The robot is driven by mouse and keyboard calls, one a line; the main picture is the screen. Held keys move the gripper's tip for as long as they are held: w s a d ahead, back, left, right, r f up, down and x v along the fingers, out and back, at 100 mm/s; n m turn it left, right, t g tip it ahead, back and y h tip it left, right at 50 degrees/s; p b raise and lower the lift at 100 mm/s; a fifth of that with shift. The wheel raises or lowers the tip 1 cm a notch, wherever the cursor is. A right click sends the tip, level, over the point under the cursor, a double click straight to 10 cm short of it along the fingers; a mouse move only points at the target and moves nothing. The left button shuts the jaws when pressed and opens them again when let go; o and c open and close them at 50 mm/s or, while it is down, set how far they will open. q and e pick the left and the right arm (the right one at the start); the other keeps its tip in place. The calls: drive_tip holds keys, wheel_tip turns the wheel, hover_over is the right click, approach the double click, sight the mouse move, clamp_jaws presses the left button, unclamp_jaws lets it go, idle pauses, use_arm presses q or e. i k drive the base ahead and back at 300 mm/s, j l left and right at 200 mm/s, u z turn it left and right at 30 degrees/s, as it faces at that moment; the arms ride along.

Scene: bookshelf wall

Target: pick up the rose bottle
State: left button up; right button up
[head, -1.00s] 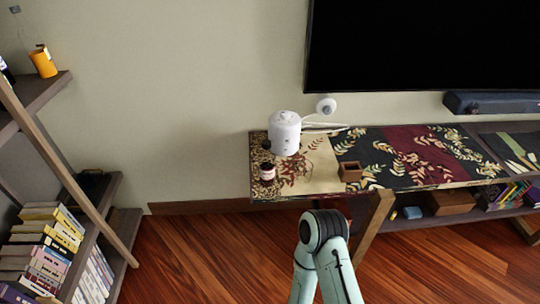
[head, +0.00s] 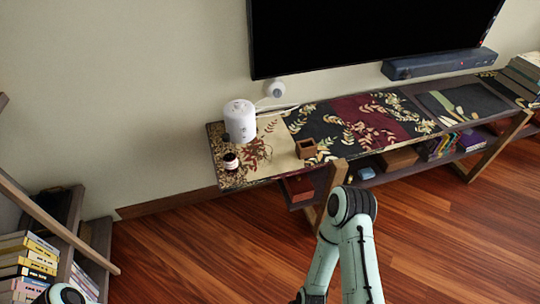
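A small dark bottle or jar with a pale pinkish label (head: 230,162) stands upright near the left end of the low console (head: 262,170). It is too small to tell whether it is the rose bottle. No other bottle shows clearly in the head view now. A bent pale green link of my arm shows at the bottom centre, and a small part of another at the lower left. Neither of my grippers is in view, so what they hold is hidden.
A white canister (head: 240,122) stands just behind the small bottle, with a round white device (head: 275,89) behind it. A small brown open box (head: 306,149) is to the right. A bookshelf (head: 98,252) stands at the left. The wooden floor (head: 190,245) before the console is clear.

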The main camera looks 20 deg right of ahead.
sight(228, 154)
drive_tip(key=i+j+z, duration=0.15)
drive_tip(key=z, duration=0.25)
drive_tip(key=i+j+z, duration=0.15)
drive_tip(key=j+z, duration=0.2)
drive_tip(key=i+j+z, duration=0.1)
drive_tip(key=z, duration=0.3)
drive_tip(key=i+j+z, duration=0.15)
drive_tip(key=j, duration=0.45)
drive_tip(key=j+z, duration=0.2)
drive_tip(key=j, duration=0.4)
